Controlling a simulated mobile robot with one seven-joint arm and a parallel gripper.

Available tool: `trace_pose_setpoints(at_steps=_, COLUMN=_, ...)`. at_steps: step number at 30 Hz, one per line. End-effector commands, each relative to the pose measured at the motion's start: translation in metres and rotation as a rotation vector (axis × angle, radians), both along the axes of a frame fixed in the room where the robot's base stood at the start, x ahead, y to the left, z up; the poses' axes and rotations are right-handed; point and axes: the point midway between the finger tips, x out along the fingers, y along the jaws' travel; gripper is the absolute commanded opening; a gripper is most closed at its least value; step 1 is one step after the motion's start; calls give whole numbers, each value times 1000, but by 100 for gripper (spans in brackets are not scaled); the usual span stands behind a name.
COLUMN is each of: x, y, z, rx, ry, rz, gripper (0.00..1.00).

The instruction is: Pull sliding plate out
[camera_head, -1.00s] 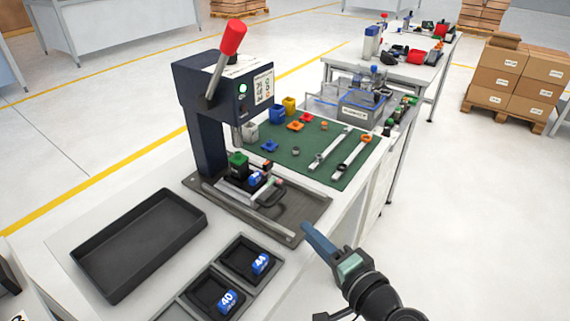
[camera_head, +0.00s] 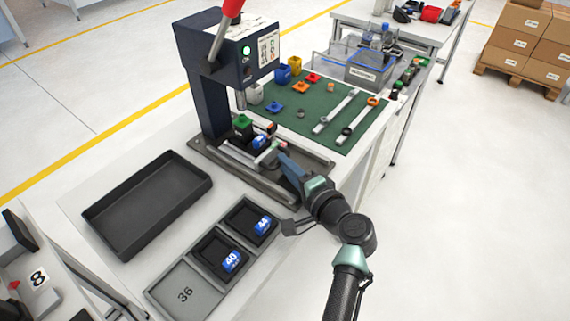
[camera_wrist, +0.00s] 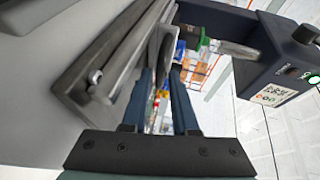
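The press (camera_head: 208,85) stands on the white table with its red-tipped lever up. The sliding plate (camera_head: 240,158) lies low in the press base (camera_head: 205,147), with a green block (camera_head: 243,123) and a blue piece (camera_head: 259,142) on or beside it. My gripper (camera_head: 284,160) is at the plate's front end, where the handle is largely hidden by my fingers. In the wrist view my two fingers (camera_wrist: 165,95) are apart, with a visible gap. A dark, curved part, perhaps the handle, shows between or just beyond their tips; contact cannot be told.
An empty black tray (camera_head: 115,215) lies front left. Small bins marked 44 (camera_head: 239,228) and 40 (camera_head: 208,249) stand below the press base. A green mat (camera_head: 310,100) with small parts and two bars lies behind.

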Motion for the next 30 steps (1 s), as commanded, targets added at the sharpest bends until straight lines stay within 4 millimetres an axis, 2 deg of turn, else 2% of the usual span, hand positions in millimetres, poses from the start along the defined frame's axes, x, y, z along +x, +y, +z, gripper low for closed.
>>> trace_pose_setpoints(at_steps=6, x=10, y=6, z=-2, rx=-1, ry=-1, rz=0, gripper=27)
trace_pose_setpoints(at_steps=14, x=11, y=7, z=-2, rx=-1, ry=-1, rz=0, gripper=27)
trace_pose_setpoints(at_steps=18, x=11, y=7, z=-2, rx=-1, ry=-1, rz=0, gripper=2)
trace_pose_setpoints(at_steps=19, x=11, y=6, z=-2, rx=-1, ry=-1, rz=0, gripper=0)
trace_pose_setpoints(at_steps=30, x=10, y=6, z=-2, rx=0, ry=0, rz=0, gripper=0)
